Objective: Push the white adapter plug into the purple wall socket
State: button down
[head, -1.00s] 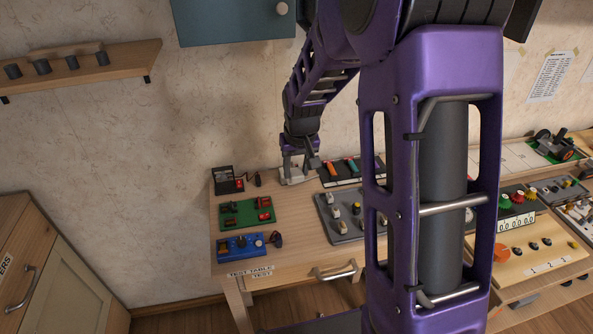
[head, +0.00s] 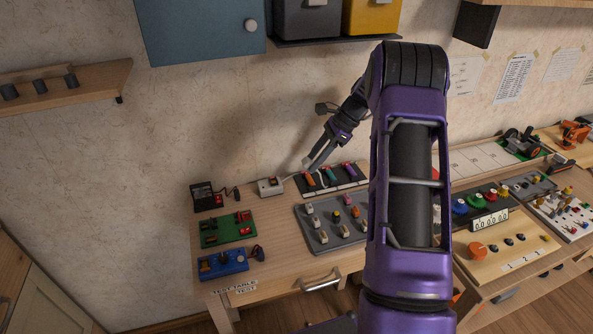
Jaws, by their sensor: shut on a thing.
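My gripper (head: 313,165) is above the back of the test table, near the wall, pointing down and to the left. It is shut on a small white thing (head: 306,162), which looks like the white adapter plug; the fingers cover part of it. A white box (head: 270,187) with a dark reddish face sits on the table at the back, left of my gripper. A pale cord runs from it to the right, under my gripper. I cannot make out a purple wall socket; my purple arm covers part of the wall and table on the right.
Below my gripper lies a black board (head: 333,180) with coloured handles. In front is a grey panel (head: 325,240) with several parts. A black device (head: 206,197), green board (head: 229,230) and blue box (head: 223,263) stand at the left. The wall left of my gripper is bare.

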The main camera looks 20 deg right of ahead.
jog(key=d+r+m+t+h, duration=0.3)
jog(key=d+m+t, duration=0.4)
jog(key=d, duration=0.7)
jog(key=s+d+r+m+t+h, duration=0.1)
jog(key=d+r+m+t+h, duration=0.2)
jog(key=d, duration=1.2)
jog(key=m+t, duration=0.3)
jog(key=m, duration=0.3)
jog(key=shift+r+t+h+p, duration=0.3)
jog(key=shift+r+t+h, duration=0.1)
jog(key=shift+w+a+p, duration=0.1)
jog(key=shift+w+p, duration=0.55)
jog(key=shift+w, duration=2.2)
jog(key=shift+b, duration=0.5)
jog(key=shift+w, duration=0.45)
